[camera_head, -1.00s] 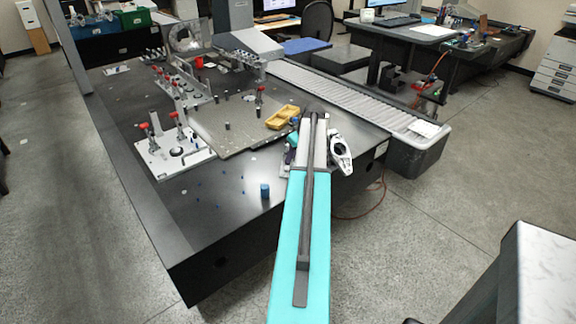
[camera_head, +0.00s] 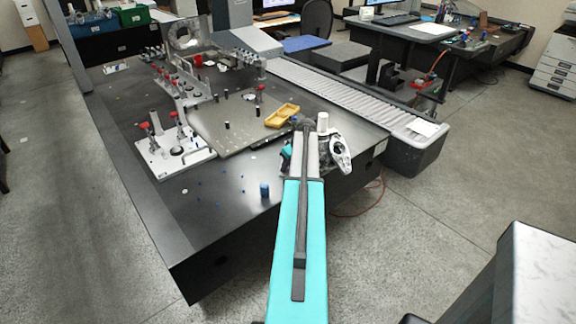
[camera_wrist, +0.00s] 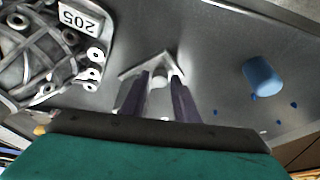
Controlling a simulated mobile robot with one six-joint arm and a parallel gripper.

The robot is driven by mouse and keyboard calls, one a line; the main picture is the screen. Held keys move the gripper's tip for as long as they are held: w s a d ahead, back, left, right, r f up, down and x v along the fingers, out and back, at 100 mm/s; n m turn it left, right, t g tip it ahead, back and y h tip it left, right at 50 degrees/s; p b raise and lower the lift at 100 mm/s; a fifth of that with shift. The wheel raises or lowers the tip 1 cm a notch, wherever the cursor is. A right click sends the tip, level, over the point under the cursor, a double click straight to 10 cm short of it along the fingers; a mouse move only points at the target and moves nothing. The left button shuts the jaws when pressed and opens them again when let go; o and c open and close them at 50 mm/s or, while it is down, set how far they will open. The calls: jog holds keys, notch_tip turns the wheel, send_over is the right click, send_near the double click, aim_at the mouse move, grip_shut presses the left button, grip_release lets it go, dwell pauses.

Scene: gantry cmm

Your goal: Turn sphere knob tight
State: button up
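In the wrist view, my gripper (camera_wrist: 159,77) points down at the dark table top with its two dark fingers apart. A small round pale-grey knob (camera_wrist: 158,83) shows between the fingers, in front of an angled metal bracket (camera_wrist: 150,64). It looks like the sphere knob. I cannot tell whether the fingers touch it. In the head view, my arm hides the knob and the fingertips.
A blue cylinder (camera_head: 264,190) stands near the table's front edge and shows in the wrist view (camera_wrist: 262,77). A metal casting labelled 205 (camera_wrist: 58,45) lies left in the wrist view. A yellow tray (camera_head: 282,115) and red-handled clamp fixtures (camera_head: 172,146) stand farther back.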

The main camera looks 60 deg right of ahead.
jog(key=shift+c, duration=0.3)
grip_shut()
